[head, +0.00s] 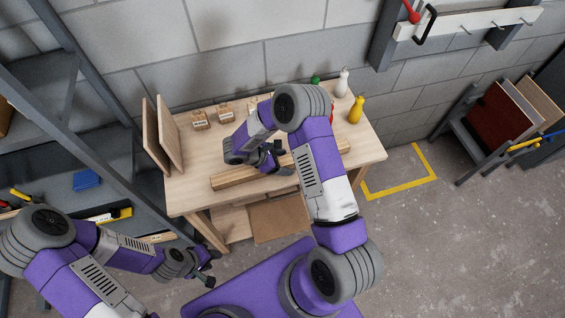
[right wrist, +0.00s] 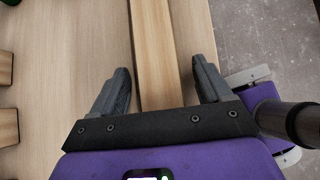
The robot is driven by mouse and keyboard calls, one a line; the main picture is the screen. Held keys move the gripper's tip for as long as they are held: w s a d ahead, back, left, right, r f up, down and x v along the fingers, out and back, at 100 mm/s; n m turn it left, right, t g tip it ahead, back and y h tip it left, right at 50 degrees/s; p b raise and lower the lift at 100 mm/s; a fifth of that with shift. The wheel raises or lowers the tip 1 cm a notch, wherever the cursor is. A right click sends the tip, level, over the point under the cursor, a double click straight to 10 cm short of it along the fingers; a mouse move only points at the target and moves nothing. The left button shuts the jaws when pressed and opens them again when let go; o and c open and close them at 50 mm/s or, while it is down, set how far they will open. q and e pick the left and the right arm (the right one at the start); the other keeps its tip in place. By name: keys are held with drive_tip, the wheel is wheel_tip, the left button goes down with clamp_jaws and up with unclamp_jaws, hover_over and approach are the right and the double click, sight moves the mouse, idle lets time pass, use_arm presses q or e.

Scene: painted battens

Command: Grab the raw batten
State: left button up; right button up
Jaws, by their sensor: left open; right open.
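The raw batten (head: 234,178) is a long bare wooden bar lying across the front part of the wooden table (head: 190,194). In the right wrist view the batten (right wrist: 154,45) runs lengthwise between the two fingers of my right gripper (right wrist: 161,70). Those fingers are apart, one on each side of the batten, with a gap on both sides. In the head view my right gripper (head: 272,158) is over the middle of the batten, and my right arm hides part of it. My left gripper (head: 206,274) is open and empty, low in front of the table, away from the batten.
Small labelled wooden blocks (head: 200,121) stand along the table's back. A white bottle (head: 342,82) and a yellow bottle (head: 356,110) stand at the back right. Upright boards (head: 165,135) stand at the left end. A grey shelf (head: 90,150) is left of the table.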

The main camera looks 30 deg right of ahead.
drive_tip(key=shift+c, duration=0.2)
drive_tip(key=shift+w, duration=0.1)
drive_tip(key=c, duration=1.3)
